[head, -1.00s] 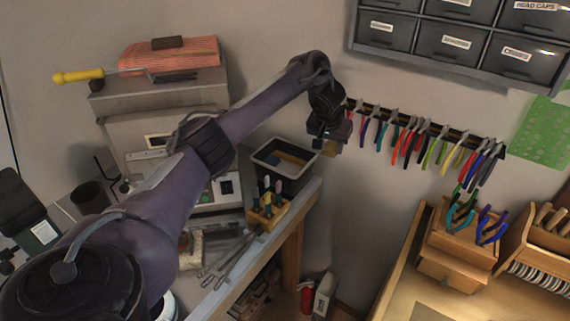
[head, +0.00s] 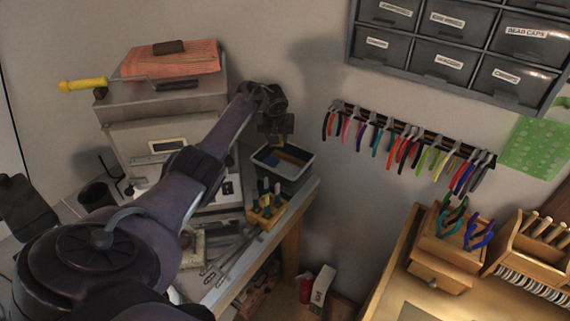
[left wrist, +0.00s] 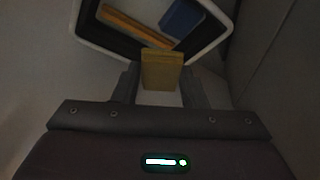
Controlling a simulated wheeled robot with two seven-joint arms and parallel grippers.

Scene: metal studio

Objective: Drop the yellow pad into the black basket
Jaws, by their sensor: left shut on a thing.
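My left gripper (head: 276,134) is shut on the yellow pad, at the back of the bench in the head view. In the left wrist view the pad (left wrist: 162,72) is a mustard-yellow block between the two fingers of the left gripper (left wrist: 160,86). The black basket (head: 302,172), with a pale rim, stands on the bench corner just below the gripper. In the left wrist view its rim (left wrist: 213,43) lies beyond the pad, and the pad's far end overlaps the near rim in the picture. My right gripper is not in view.
Inside the basket are a blue block (left wrist: 182,18) and a long orange-brown piece (left wrist: 135,24). A wooden holder with several tools (head: 267,212) stands in front of it. A grey machine (head: 160,105) is to the left, and a rack of pliers (head: 410,135) hangs right.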

